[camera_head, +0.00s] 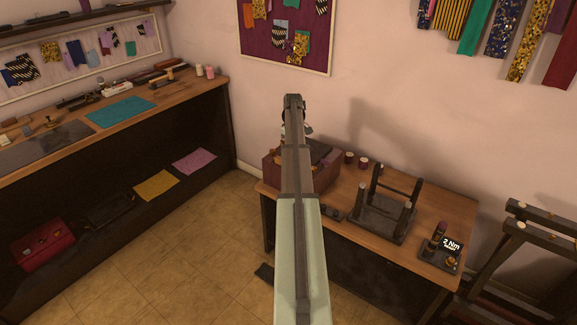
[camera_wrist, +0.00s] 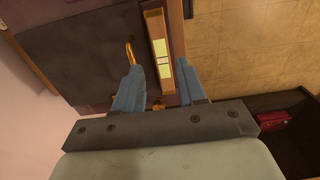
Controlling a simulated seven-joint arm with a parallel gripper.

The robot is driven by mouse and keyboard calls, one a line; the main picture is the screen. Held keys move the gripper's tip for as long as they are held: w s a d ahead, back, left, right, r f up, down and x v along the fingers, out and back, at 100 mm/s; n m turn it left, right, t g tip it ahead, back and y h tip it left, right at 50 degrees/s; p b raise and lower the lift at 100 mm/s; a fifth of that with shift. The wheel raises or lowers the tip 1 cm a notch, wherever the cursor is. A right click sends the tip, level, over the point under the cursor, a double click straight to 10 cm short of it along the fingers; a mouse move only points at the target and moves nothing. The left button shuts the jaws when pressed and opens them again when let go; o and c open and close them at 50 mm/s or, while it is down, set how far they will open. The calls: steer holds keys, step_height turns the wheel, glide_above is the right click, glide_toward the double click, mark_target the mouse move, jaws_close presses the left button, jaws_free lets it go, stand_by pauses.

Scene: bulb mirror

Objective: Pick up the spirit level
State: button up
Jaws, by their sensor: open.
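The spirit level (camera_wrist: 157,50) shows in the wrist view as a narrow strip with a pale green vial and orange-brown ends. It lies along the edge of a dark grey surface with purple sides. My gripper (camera_wrist: 157,68) is open, with its two blue-grey fingers on either side of the level's line. The frames do not show clearly whether the fingers touch it or are still above it. In the head view my arm hides the level and most of the gripper, above the purple-brown box (camera_head: 271,170) on the right workbench.
The right workbench (camera_head: 340,201) also holds a dark frame stand (camera_head: 383,225), small spools and a torque display (camera_head: 451,245). A long bench (camera_head: 200,90) with tools stands at the left wall. In the wrist view a yellow-orange hook-like piece (camera_wrist: 129,53) is near the left finger.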

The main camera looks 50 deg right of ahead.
steer(key=shift+f, duration=3.8)
jaws_close()
step_height(320, 180, up, 15)
